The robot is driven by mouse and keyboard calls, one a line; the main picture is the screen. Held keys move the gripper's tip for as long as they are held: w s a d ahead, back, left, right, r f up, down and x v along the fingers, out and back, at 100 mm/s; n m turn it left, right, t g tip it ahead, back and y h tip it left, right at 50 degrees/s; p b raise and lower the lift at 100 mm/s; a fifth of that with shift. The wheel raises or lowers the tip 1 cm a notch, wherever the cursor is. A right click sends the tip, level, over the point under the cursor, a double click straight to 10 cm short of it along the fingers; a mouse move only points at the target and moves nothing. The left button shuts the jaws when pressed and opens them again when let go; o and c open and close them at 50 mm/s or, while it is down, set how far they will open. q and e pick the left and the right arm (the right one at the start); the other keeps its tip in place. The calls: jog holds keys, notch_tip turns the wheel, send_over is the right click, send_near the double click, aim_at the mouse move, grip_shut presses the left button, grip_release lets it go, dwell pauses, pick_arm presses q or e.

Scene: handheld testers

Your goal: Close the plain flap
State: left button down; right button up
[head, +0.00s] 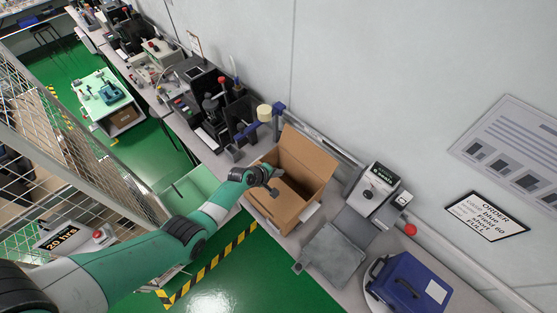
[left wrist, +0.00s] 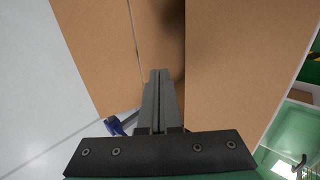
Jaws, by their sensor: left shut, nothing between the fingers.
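An open cardboard box (head: 275,208) stands on the bench. A tall flap (head: 309,152) without visible marks rises at its back right. A small white label shows low on its near right side. My left gripper (head: 274,187) is at the box's left opening edge, with its fingers shut and empty. In the left wrist view the shut fingers (left wrist: 158,75) point at a gap between two brown cardboard panels, one at left (left wrist: 95,45) and one at right (left wrist: 235,70). I cannot tell whether they touch cardboard. My right gripper is not in view.
A grey plate-like device (head: 335,255) and a small display unit (head: 377,185) stand right of the box. A blue case (head: 408,283) is further right. A tape-dispenser-like tool (head: 265,115) and black devices stand behind left. The wall runs behind the bench.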

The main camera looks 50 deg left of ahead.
pick_arm(q)
notch_tip(320, 180, up, 12)
jog(key=p, duration=0.4)
jog(key=shift+r, duration=0.15)
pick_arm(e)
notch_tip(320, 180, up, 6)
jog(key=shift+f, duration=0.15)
